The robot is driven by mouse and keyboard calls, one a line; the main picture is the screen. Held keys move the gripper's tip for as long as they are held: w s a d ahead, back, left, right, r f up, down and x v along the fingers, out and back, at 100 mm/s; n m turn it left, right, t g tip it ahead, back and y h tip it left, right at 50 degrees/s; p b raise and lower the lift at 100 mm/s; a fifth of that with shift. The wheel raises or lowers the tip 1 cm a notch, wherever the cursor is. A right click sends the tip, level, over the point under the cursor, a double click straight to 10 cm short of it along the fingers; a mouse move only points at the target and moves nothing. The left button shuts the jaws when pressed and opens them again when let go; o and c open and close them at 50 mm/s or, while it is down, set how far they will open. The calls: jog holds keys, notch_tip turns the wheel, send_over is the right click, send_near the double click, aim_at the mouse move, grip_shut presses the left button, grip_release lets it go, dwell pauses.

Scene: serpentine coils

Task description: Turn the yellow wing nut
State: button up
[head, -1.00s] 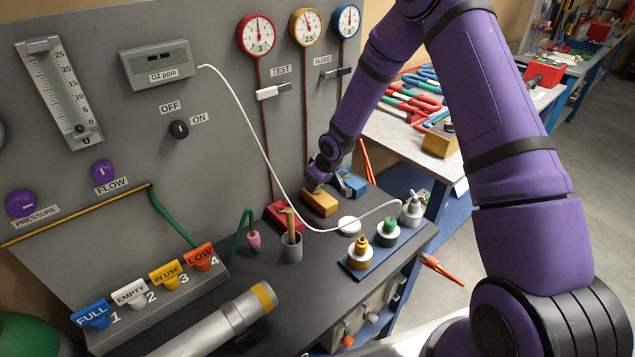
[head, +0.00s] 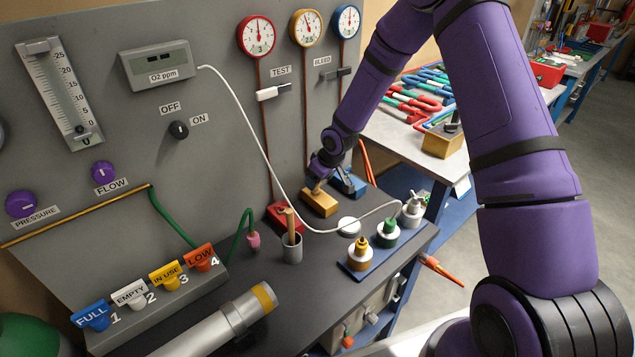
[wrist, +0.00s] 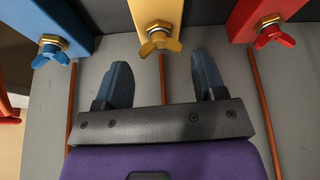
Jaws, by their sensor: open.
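The yellow wing nut (wrist: 160,40) sits on a brass fitting at the end of the yellow block in the wrist view, at top centre. In the head view the yellow block (head: 320,204) stands on the dark bench; its wing nut is too small to make out. My gripper (wrist: 164,75) is open and empty, its two blue-grey fingers apart. The wing nut appears between and beyond the fingertips, not touched. In the head view my gripper (head: 318,178) is just above and behind the yellow block.
A blue block with a blue wing nut (wrist: 50,52) is at left and a red block with a red wing nut (wrist: 272,36) at right. Copper pipes run along the grey panel (wrist: 215,55). A white cable (head: 262,150) hangs in front of the panel.

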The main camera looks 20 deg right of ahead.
jog(key=v, duration=0.8)
jog(key=shift+r, duration=0.25)
jog(key=shift+s, duration=0.1)
jog(key=s+d+r+m+h, duration=0.1)
jog(key=s+d+r+h, duration=0.1)
jog(key=s+r, duration=0.75)
jog(key=s+d+r+m+h, duration=0.2)
jog(key=s+r, duration=0.4)
jog(key=r, duration=0.7)
jog(key=s+r+m+y, duration=0.1)
jog(key=s+r, duration=0.3)
jog(key=s, duration=0.7)
jog(key=s+r+m+t, duration=0.1)
jog(key=s+r, duration=0.3)
jog(key=s, duration=0.7)
jog(key=shift+d+r+m+y, duration=0.2)
jog(key=shift+d+m+y, duration=0.2)
jog(key=shift+m, duration=0.1)
